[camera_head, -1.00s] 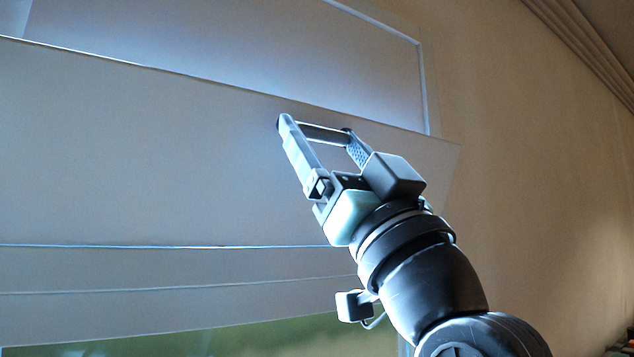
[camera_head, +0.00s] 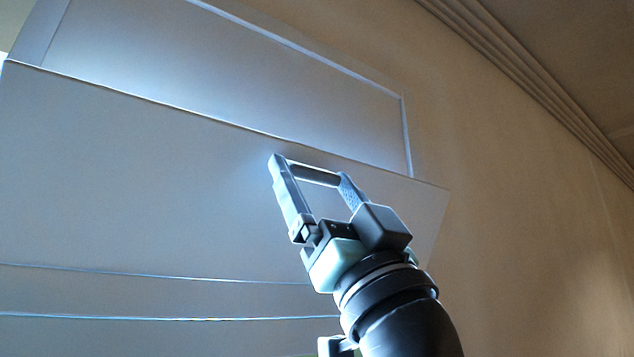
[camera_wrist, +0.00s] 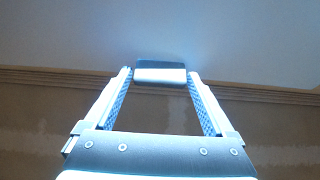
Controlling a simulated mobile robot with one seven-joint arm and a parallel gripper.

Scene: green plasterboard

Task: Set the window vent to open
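The window vent (camera_head: 140,150) is a large pale flap, tilted out at its top edge from the frame (camera_head: 408,130) behind it. A dark handle bar (camera_head: 315,175) sits near the flap's upper edge. My gripper (camera_head: 308,170) reaches up to it from below right, its fingers wide apart at the two ends of the bar. In the wrist view the handle (camera_wrist: 160,73) fills the space between the fingertips, with no clear gap at either side. The fingers' exact contact is too small to see.
A plain wall (camera_head: 500,200) stands right of the window, with a ridged moulding (camera_head: 520,75) under the ceiling. Horizontal lines cross the panel below the handle. There is free room to the right of my arm.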

